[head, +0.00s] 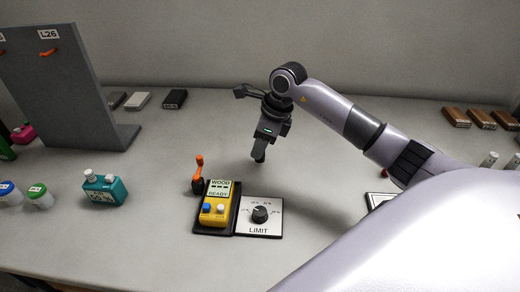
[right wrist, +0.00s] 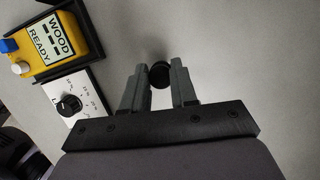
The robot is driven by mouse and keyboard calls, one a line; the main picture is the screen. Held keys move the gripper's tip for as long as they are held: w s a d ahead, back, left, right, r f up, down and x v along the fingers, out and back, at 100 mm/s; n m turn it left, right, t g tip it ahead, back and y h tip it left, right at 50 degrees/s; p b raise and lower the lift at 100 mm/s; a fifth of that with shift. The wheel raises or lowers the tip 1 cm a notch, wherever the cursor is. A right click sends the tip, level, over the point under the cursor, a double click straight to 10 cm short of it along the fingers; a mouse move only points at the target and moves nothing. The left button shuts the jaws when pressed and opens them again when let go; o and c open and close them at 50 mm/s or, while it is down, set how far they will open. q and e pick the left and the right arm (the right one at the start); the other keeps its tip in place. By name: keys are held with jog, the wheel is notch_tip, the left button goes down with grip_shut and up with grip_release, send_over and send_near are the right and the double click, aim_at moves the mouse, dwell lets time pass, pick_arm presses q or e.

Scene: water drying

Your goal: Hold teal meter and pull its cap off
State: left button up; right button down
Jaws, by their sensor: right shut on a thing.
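The teal meter (head: 105,190) stands on the table at the left in the head view, with pale round parts on its top and a light label on its front. My right gripper (head: 260,156) is above the table near the middle, well to the right of the meter and pointing down. In the right wrist view its fingers are shut on a small black round piece (right wrist: 160,74). What that piece is, I cannot tell for sure. My left gripper is not in view.
A yellow wood meter (head: 216,204) sits in a black holder beside an orange-handled lever (head: 198,170) and a LIMIT dial plate (head: 260,217). White jars with blue and green lids (head: 40,197) stand left of the teal meter. A grey panel (head: 60,85) rises behind.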

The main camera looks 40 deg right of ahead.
jog(key=shift+f, duration=0.8)
jog(key=shift+f, duration=0.1)
jog(key=c, duration=0.9)
grip_release()
jog(key=v, duration=1.2)
